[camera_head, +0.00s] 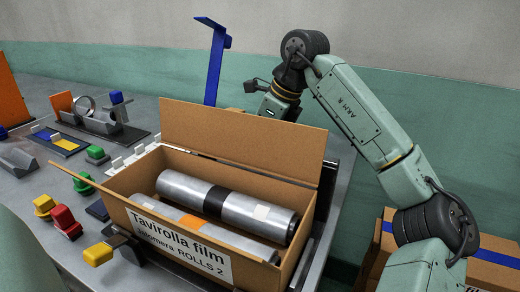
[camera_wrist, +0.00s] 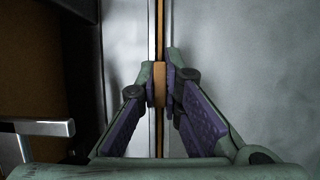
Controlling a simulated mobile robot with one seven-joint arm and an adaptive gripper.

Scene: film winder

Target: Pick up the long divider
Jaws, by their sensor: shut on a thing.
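A thin tan strip, which appears to be the long divider (camera_wrist: 159,30), runs up the middle of the wrist view, seen edge-on. My gripper (camera_wrist: 160,84) has its two purple-padded fingers closed on either side of a tan part of it. In the head view my arm reaches down behind the open cardboard box, and the fingertips and the divider are hidden there by the box's raised back flap. I cannot tell whether the divider touches the surface under it.
The cardboard box (camera_head: 180,254) holds two silver film rolls (camera_head: 222,200). A blue post (camera_head: 213,65) stands behind it, left of my arm. Coloured blocks and fixtures crowd the table's left side. Another carton (camera_head: 497,262) stands at lower right. A metal bracket (camera_wrist: 38,127) shows in the wrist view.

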